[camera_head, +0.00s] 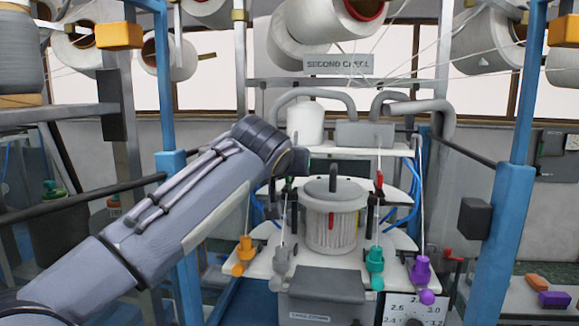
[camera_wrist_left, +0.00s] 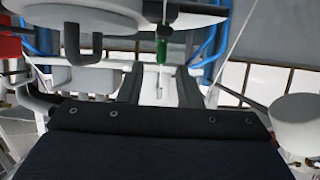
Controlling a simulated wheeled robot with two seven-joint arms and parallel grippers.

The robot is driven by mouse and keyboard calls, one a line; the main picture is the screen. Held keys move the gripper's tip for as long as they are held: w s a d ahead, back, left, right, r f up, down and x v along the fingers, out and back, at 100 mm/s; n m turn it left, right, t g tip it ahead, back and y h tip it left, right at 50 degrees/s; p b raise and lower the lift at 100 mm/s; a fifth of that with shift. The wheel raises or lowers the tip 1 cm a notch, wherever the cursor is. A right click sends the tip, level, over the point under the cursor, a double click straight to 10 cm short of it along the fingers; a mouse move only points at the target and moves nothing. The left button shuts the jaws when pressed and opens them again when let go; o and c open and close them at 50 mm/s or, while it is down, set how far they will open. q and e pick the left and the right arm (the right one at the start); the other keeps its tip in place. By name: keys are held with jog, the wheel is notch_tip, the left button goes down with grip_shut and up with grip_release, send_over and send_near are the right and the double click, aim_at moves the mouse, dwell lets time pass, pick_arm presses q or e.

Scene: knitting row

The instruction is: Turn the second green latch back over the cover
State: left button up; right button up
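The grey ribbed cylinder cover (camera_head: 333,226) with a round lid and handle stands in the middle of the machine; the lid also shows at the upper left of the left wrist view (camera_wrist_left: 125,22). A green latch (camera_wrist_left: 161,50) hangs near the lid's edge there, just beyond my left fingertips. In the head view my left gripper (camera_head: 290,186) is at the cover's left side, mostly hidden behind my arm. In the left wrist view my left gripper (camera_wrist_left: 158,72) has its dark fingers apart, with nothing clearly held between them. My right gripper is not in view.
A red latch (camera_head: 379,182) is right of the cover. Blue posts (camera_head: 505,235) flank the machine. Yarn cones (camera_head: 312,22) hang above.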

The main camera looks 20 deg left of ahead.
pick_arm(q)
jog(key=shift+p+x, duration=0.55)
jog(key=shift+x, duration=1.75)
jog(key=shift+f, duration=0.1)
grip_shut()
